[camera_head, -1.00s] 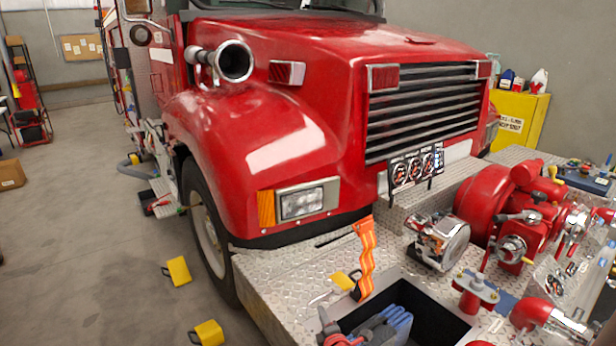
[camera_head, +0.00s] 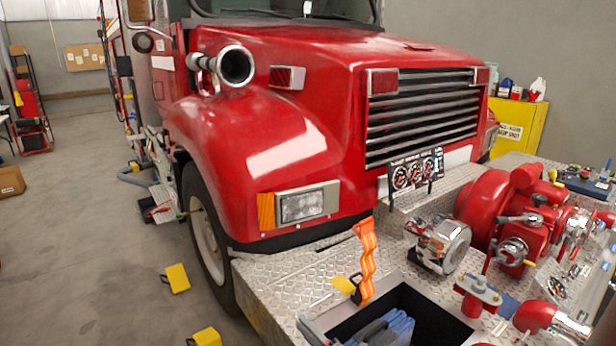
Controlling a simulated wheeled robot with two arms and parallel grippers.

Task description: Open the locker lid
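The locker appears as a dark rectangular recess, its rim (camera_head: 455,312) set in the silver tread-plate bumper at bottom centre. It stands uncovered where it shows; its near part is cut off by the lower edge. Blue and dark items (camera_head: 392,328) lie inside. I cannot make out a separate lid. An orange wavy strap (camera_head: 367,258) stands upright at the recess's far left edge, with a black and yellow piece at its foot. A grey bar-like part (camera_head: 312,330) is at the left rim. Neither gripper shows clearly.
A red pump (camera_head: 505,215) with chrome fittings and a gauge panel (camera_head: 415,173) sit on the bumper. The red truck front rises behind. Yellow blocks (camera_head: 176,278) lie on the floor at left. A yellow cabinet (camera_head: 522,122) stands at back right.

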